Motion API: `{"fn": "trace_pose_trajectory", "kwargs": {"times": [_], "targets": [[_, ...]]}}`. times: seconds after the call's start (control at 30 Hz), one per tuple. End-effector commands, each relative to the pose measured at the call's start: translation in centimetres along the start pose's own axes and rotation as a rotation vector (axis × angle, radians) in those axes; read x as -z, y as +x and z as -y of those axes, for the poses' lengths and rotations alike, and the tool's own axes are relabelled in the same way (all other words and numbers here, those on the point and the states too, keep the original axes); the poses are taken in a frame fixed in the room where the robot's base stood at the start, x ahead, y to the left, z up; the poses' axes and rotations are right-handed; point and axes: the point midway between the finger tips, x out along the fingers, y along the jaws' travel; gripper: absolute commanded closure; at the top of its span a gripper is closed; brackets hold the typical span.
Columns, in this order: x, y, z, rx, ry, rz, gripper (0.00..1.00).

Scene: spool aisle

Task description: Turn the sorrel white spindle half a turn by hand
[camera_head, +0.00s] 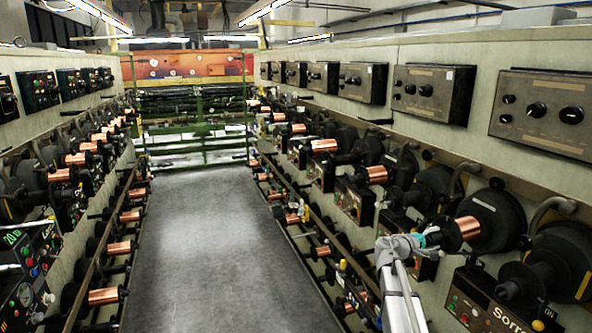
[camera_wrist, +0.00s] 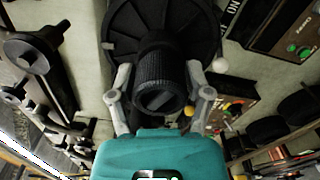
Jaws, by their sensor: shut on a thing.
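My gripper (camera_head: 428,238) is at the free end of a spindle on the right-hand wall. In the wrist view, its two grey fingers (camera_wrist: 160,95) stand on either side of a black ribbed spindle end (camera_wrist: 156,80) and are shut on it. The spindle end looks dark, not white. A large black disc (camera_wrist: 125,20) is behind it. In the head view, a copper-wound spool (camera_head: 462,229) shows just beyond my gripper. A control panel whose label begins "Sorr" (camera_head: 490,305) is below; the rest of the label is cut off.
An empty black spindle (camera_head: 520,283) stands out at the lower right. Grey boxes with black knobs (camera_head: 540,108) line the upper right wall. Rows of copper spools run along both sides. The aisle floor (camera_head: 195,235) is clear, with a green rack (camera_head: 190,130) at its far end.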

Motion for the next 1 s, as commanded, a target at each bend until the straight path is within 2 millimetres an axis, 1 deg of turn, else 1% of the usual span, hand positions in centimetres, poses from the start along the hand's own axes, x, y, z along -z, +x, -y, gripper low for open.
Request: {"fn": "trace_pose_trajectory", "kwargs": {"times": [1.0], "targets": [[-0.14, 0.00, 0.18, 0.006, -0.803, 0.000, 0.83]]}}
